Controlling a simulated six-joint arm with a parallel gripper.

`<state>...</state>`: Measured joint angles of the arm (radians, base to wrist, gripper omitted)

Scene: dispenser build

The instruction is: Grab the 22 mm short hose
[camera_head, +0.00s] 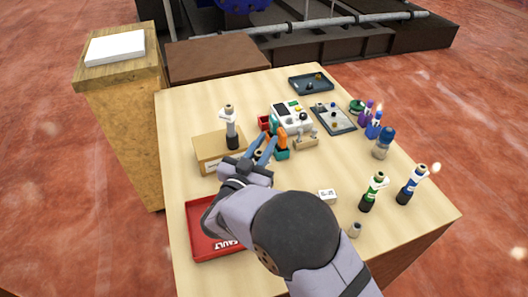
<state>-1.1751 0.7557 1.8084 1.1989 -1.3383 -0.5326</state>
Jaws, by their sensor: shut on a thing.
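My gripper (264,147) is over the middle of the wooden table, with its blue-grey fingers pointing away, just right of a cardboard box. It is shut on a small dark piece (258,155) with a light end, partly hidden by the fingers. I cannot tell for certain that this piece is the 22 mm short hose. I cannot read a size marking on it. Orange-handled tools in a teal holder (282,154) stand close to the right of the fingertips.
A red tray (200,243) lies front left, partly under my arm. A white device (293,117), dark trays (311,84) and several bottles (373,192) stand behind and right.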

